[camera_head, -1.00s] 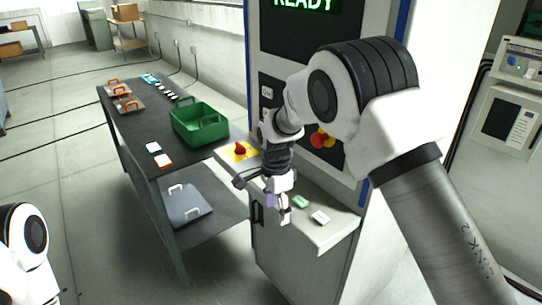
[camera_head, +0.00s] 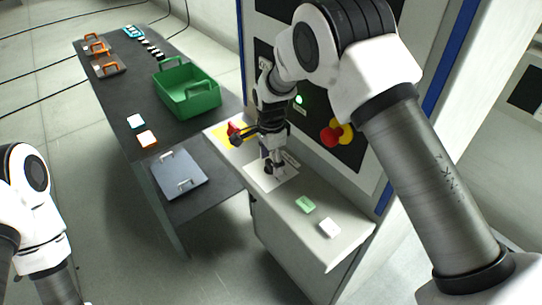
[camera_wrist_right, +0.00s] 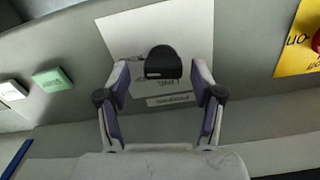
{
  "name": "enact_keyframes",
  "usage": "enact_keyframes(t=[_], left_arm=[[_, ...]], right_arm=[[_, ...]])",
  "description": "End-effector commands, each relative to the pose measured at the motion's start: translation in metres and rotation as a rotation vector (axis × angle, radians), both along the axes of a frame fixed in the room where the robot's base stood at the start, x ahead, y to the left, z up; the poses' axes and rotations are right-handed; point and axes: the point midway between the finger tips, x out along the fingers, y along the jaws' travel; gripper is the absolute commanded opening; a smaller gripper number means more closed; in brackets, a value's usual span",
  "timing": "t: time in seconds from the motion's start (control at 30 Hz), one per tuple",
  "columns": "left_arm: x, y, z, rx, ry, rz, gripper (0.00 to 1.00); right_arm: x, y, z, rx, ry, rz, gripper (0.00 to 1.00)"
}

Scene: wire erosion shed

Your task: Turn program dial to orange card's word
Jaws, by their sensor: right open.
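The program dial (camera_wrist_right: 160,62) is a black knob on a white plate (camera_wrist_right: 196,24) with a printed label below it. The plate also shows on the ledge in the head view (camera_head: 291,181), where my right gripper (camera_head: 272,168) is over it and hides much of the dial. In the wrist view my right gripper (camera_wrist_right: 161,84) is open, one finger on each side of the knob, with gaps visible.
A red button (camera_head: 236,129) on yellow is near the gripper.

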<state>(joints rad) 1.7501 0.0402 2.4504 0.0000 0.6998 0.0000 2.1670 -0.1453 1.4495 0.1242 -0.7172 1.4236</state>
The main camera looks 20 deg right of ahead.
Motion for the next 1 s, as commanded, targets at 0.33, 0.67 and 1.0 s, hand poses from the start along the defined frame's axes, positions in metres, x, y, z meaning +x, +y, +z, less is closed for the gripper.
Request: enact_keyframes(t=[0.33,0.67,1.0], left_arm=[[0.0001,0.0,0.0014,0.0,0.0,0.0,0.0],[0.0002,0.0,0.0011,0.0,-0.001,0.0,0.0],[0.0002,0.0,0.0013,0.0,-0.001,0.0,0.0]], right_arm=[[0.0001,0.0,-0.0065,0.0,-0.001,0.0,0.49],[-0.001,-0.0002,-0.0079,-0.001,0.003,0.0,0.07],[-0.0019,-0.0003,-0.009,-0.001,0.006,0.033,0.07]])
